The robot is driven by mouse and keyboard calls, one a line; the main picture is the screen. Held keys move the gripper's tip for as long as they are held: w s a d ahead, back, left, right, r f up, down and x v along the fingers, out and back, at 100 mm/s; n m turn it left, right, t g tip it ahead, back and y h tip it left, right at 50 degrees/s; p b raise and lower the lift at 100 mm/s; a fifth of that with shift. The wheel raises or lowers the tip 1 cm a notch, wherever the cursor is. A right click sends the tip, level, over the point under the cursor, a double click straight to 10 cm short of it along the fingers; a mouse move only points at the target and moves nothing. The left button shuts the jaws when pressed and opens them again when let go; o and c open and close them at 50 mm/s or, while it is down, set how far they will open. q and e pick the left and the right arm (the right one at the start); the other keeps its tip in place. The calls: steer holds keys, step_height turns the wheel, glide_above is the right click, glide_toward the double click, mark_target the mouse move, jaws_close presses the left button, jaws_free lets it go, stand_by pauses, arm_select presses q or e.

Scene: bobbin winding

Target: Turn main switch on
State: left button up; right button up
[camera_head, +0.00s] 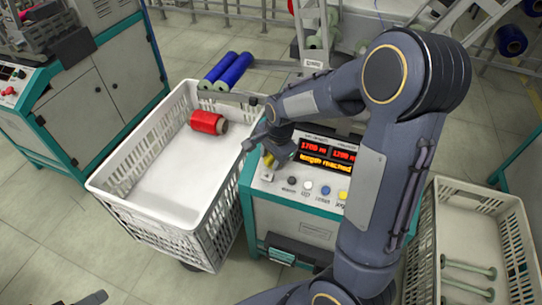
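The control panel (324,184) is the top of a white and teal machine in the middle. It has lit red and yellow displays (327,155) and a row of round buttons in several colours. A yellow part (268,160) at the panel's left end may be the main switch; my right gripper partly hides it. My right gripper (272,146) points down right at that part; I cannot tell whether it touches, or whether its fingers are open or shut. A dark piece at the bottom left edge may be my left gripper (88,299); its fingers are not clear.
A white crate (110,182) holding a red bobbin (208,123) stands left of the panel. Blue bobbins (235,68) lie behind it. Another white crate (508,230) with pale green spindles is at right. A machine cabinet (120,75) stands at upper left.

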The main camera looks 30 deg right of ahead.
steer(key=p+v, duration=0.2)
steer(key=v, duration=0.5)
steer(key=shift+r, duration=0.4)
steer(key=s+a+r+n+t+y, duration=0.2)
steer(key=s+a+r+n, duration=0.15)
steer(key=s+n, duration=0.5)
steer(key=s+a+r+n+t+y, duration=0.15)
steer(key=s+a+n, duration=0.3)
steer(key=s, duration=0.75)
step_height(320, 180, up, 17)
steer(key=n+p, duration=0.1)
steer(key=p, duration=1.5)
steer(key=shift+d, duration=0.4)
steer(key=shift+w, duration=0.1)
